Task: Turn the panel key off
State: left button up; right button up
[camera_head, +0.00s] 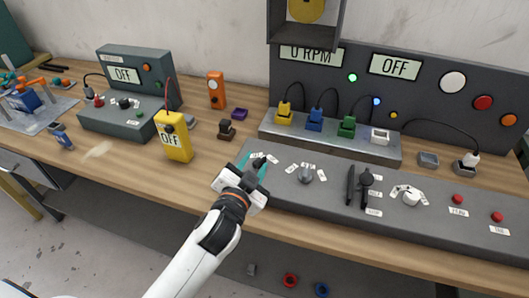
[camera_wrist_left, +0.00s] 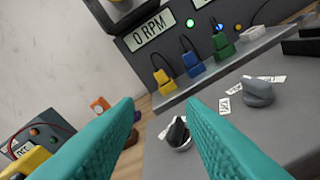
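The panel key (camera_head: 259,161) is a small black key at the left end of the grey control panel (camera_head: 330,196), with labels beside it. In the left wrist view the key (camera_wrist_left: 177,132) sits on a round silver base, between and beyond the teal fingertips. My left gripper (camera_head: 253,167) is open at the key, with one finger on each side. I cannot tell whether either finger touches it. The back panel's displays read "0 RPM" (camera_head: 310,55) and "OFF" (camera_head: 396,65). My right gripper is out of view.
A grey knob (camera_head: 305,174) stands right of the key, then black levers (camera_head: 358,186) and a white knob (camera_head: 411,197). Yellow, blue and green plugs (camera_head: 346,126) stand behind. A yellow meter (camera_head: 173,137) stands to the left. The wooden bench (camera_head: 110,165) in front is mostly clear.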

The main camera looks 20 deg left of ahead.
pick_arm(q)
jog(key=w+d+r+m+t+h, duration=0.2)
jog(key=w+d+r+m+h, duration=0.2)
jog(key=d+r+m+h, duration=0.9)
jog(key=s+d+m+g+h, duration=0.2)
jog(key=d+m+g+h, duration=0.55)
jog(key=m+g, duration=0.85)
jog(key=m+g+y, duration=0.3)
jog(key=m+y, duration=0.4)
jog(key=y, duration=1.4)
send_near(262, 157)
notch_tip(262, 157, down, 9)
jog(key=shift+s+p, duration=0.15)
jog(key=shift+p, duration=1.1)
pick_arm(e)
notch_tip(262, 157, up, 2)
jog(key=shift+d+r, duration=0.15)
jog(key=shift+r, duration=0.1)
